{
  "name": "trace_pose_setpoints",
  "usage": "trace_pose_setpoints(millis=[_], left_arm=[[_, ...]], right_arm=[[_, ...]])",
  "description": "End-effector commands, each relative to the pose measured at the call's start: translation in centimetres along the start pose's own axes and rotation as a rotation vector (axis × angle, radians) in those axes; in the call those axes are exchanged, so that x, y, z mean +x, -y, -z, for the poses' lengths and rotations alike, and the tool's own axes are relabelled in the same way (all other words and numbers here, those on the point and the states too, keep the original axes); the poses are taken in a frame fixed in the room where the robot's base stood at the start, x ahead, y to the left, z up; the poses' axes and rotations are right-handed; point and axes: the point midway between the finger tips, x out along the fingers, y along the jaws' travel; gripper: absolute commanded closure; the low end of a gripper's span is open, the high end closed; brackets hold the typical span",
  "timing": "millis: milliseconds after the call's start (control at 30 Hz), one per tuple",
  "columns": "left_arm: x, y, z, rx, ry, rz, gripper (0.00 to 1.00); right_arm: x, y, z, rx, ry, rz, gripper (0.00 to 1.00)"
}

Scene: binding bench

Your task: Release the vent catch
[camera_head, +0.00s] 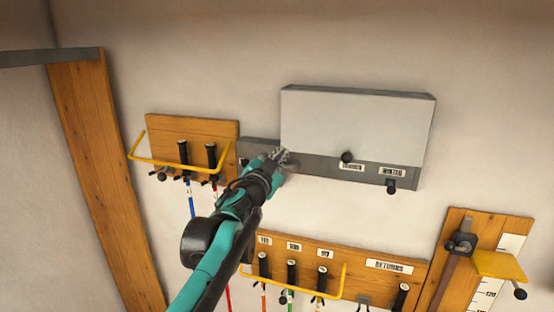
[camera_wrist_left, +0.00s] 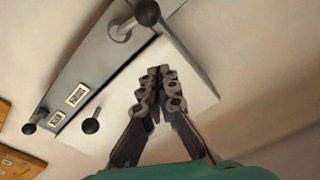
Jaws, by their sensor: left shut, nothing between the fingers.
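A light grey vent cover (camera_head: 355,122) sits on the wall over a darker grey rail (camera_head: 318,168). It also fills the middle of the left wrist view (camera_wrist_left: 122,95). A black knob (camera_head: 347,157) is on its lower edge, and another black knob (camera_head: 390,187) hangs at the rail's right end. In the left wrist view a black knob on a metal pin (camera_wrist_left: 145,12) stands at the rail's other end; which knob is the catch I cannot tell. My left gripper (camera_head: 283,154) is shut and empty, in front of the cover's lower left corner. My right gripper is out of view.
A wooden rack (camera_head: 200,130) with a yellow rail is to the left. Below, another rack (camera_head: 345,258) holds several hanging tools. A board with a scale and yellow plate (camera_head: 500,265) is at lower right. Bare wall lies above the cover.

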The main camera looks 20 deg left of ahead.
Motion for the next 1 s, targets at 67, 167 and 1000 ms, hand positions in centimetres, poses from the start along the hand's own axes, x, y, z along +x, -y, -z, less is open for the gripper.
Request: trace_pose_setpoints(millis=[67,167,1000], left_arm=[[1.5,0.0,0.0,0.001,0.000,-0.001,1.00],[1.6,0.1,-1.9,0.002,0.000,0.001,1.00],[2.0,-0.1,-4.1,-0.035,0.000,0.002,1.00]], right_arm=[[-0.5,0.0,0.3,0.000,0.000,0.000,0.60],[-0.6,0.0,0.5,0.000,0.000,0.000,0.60],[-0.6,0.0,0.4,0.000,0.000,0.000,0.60]])
